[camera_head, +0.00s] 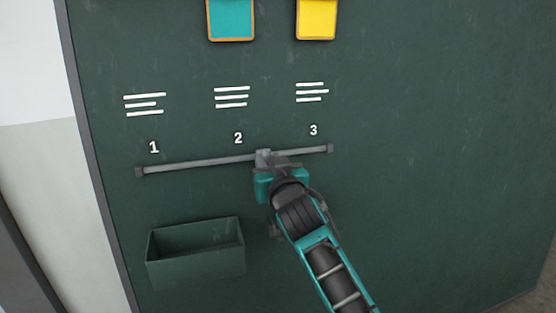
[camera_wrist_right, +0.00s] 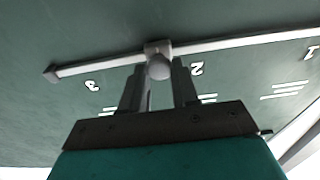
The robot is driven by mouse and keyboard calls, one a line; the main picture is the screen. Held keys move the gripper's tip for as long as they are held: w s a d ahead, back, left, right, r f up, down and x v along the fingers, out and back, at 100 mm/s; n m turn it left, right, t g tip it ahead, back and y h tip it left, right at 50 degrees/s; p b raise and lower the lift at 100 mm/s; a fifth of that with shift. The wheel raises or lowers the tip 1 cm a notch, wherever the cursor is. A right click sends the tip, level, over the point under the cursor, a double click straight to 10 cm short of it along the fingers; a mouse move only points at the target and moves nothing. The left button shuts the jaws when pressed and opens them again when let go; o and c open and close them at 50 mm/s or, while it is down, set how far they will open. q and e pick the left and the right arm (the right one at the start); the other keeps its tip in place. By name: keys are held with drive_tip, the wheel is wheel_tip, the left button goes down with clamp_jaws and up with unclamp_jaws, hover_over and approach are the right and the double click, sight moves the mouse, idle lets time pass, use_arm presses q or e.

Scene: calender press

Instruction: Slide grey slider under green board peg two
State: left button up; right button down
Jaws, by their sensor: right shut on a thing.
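The grey slider (camera_head: 263,157) sits on a grey horizontal rail (camera_head: 200,163) on the green board (camera_head: 420,150). It is between the numbers 2 and 3, closer to 2. My right gripper (camera_head: 268,166) is at the slider and shut on its knob, partly hiding it in the head view. In the right wrist view the slider's round knob (camera_wrist_right: 159,66) lies between the two fingers of my right gripper (camera_wrist_right: 160,80). The printed number 2 (camera_head: 238,138) is just left of the slider in the head view. My left gripper is not in view.
An open green box (camera_head: 195,255) is mounted on the board below the rail's left part. A teal card (camera_head: 231,18) and a yellow card (camera_head: 316,18) hang at the top. The rail ends in blocks below 1 (camera_head: 140,172) and near 3 (camera_head: 330,148).

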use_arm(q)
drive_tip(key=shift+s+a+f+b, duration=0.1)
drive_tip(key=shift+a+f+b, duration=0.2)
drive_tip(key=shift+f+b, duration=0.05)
use_arm(e)
drive_tip(key=shift+s+a, duration=0.25)
drive_tip(key=shift+a, duration=0.6)
drive_tip(key=shift+s+a, duration=0.3)
drive_tip(key=shift+a, duration=0.5)
drive_tip(key=shift+s+a, duration=0.25)
drive_tip(key=shift+a, duration=0.6)
drive_tip(key=c, duration=0.9)
unclamp_jaws()
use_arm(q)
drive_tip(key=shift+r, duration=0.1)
use_arm(e)
drive_tip(key=shift+o, duration=0.2)
